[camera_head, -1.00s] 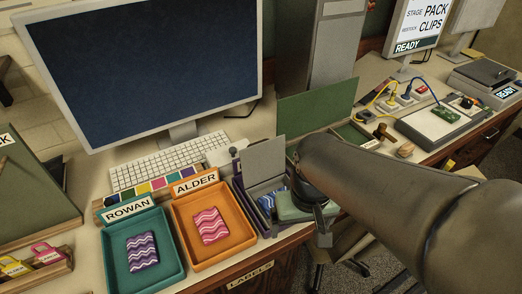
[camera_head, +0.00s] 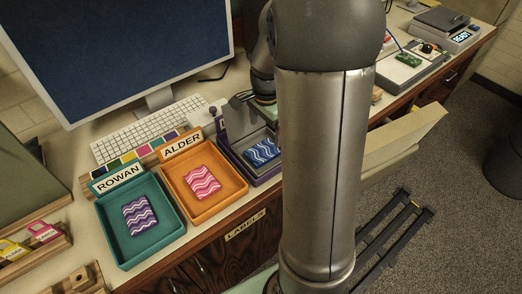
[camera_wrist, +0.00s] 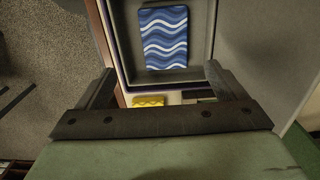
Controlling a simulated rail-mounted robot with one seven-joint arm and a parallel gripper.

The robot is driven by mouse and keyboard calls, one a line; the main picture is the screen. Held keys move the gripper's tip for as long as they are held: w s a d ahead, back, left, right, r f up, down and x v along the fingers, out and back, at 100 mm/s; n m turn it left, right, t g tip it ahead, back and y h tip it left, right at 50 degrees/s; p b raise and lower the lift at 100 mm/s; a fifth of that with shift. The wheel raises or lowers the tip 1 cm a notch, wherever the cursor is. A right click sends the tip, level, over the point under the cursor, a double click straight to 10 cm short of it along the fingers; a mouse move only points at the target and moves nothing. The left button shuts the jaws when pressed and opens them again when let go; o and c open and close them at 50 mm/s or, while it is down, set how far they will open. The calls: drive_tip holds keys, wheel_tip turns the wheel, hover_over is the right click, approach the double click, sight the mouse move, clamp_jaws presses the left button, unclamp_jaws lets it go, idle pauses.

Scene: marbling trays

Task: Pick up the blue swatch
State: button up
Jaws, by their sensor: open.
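The blue swatch (camera_head: 262,152), with white wavy lines, lies flat in a purple-edged tray (camera_head: 262,181) with a grey inside, right of the orange tray. In the wrist view the blue swatch (camera_wrist: 165,38) lies in the grey-lined tray (camera_wrist: 202,30), ahead of my fingers. My gripper (camera_wrist: 158,72) is open and empty, its two fingers spread wide. The swatch is beyond the fingertips and nothing is between them at the swatch itself. In the head view my gripper (camera_head: 242,98) is partly hidden at the back of this tray, and my arm covers the tray's right side.
A teal ROWAN tray (camera_head: 165,242) holds a purple swatch (camera_head: 139,216). An orange ALDER tray (camera_head: 215,207) holds a pink swatch (camera_head: 202,182). A monitor (camera_head: 120,50) and keyboard (camera_head: 150,128) stand behind. A yellow item (camera_wrist: 148,101) shows below the tray in the wrist view.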

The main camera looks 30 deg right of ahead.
hover_over(263, 151)
drive_tip(key=f, duration=0.4)
drive_tip(key=shift+s+d+f, duration=0.15)
drive_tip(key=shift+s+d, duration=0.05)
drive_tip(key=shift+s, duration=0.1)
drive_tip(key=shift+w+a+f+p, duration=0.2)
drive_tip(key=shift+f+p, duration=0.3)
drive_tip(key=shift+f, duration=0.8)
drive_tip(key=shift+w+a+f+p, duration=0.15)
drive_tip(key=shift+f+p, duration=0.3)
drive_tip(key=shift+f, duration=0.85)
drive_tip(key=shift+d, duration=0.1)
drive_tip(key=c, duration=1.1)
